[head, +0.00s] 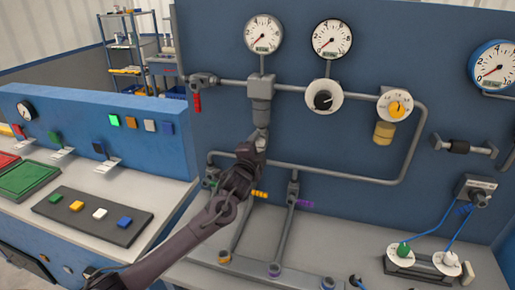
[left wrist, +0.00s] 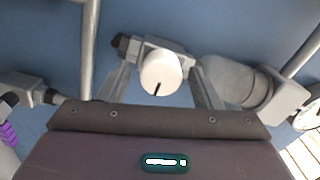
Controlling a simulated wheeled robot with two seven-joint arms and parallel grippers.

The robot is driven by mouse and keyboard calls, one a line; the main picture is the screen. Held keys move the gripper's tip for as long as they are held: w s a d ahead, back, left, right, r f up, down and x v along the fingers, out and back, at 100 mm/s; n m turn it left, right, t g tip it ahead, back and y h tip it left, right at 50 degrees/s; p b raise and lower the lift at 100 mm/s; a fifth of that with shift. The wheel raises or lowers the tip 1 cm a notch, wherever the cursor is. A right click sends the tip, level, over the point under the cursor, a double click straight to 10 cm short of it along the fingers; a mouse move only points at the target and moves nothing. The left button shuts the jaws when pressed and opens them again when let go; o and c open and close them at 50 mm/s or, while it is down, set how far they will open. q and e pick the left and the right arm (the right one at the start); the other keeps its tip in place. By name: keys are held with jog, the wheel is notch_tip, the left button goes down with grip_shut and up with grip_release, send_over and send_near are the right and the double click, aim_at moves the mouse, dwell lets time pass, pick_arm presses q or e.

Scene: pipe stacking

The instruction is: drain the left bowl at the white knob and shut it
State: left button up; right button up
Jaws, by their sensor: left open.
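The left bowl (head: 262,112) is a grey cylinder under a square grey body on the upper pipe. In the left wrist view the bowl (left wrist: 232,80) lies sideways, to the right of the white knob (left wrist: 160,73). The knob is round, with a dark mark on its face. My left gripper (head: 260,142) is open just below the bowl. In the left wrist view its fingers (left wrist: 160,88) stand on either side of the knob, with visible gaps. My right gripper is in neither view.
A gauge (head: 264,34) stands above the bowl. A red-handled valve (head: 197,100) is to the left, a black-knobbed regulator (head: 324,98) and a brass-coloured bowl (head: 384,134) to the right. Lower pipes carry yellow (head: 259,194) and purple (head: 304,203) handles close to my gripper.

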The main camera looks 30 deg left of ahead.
pick_arm(q)
jog(key=b+v, duration=0.2)
jog(key=v, duration=0.5)
jog(key=shift+s, duration=0.4)
jog(key=shift+d+f, duration=0.1)
jog(key=shift+d, duration=0.05)
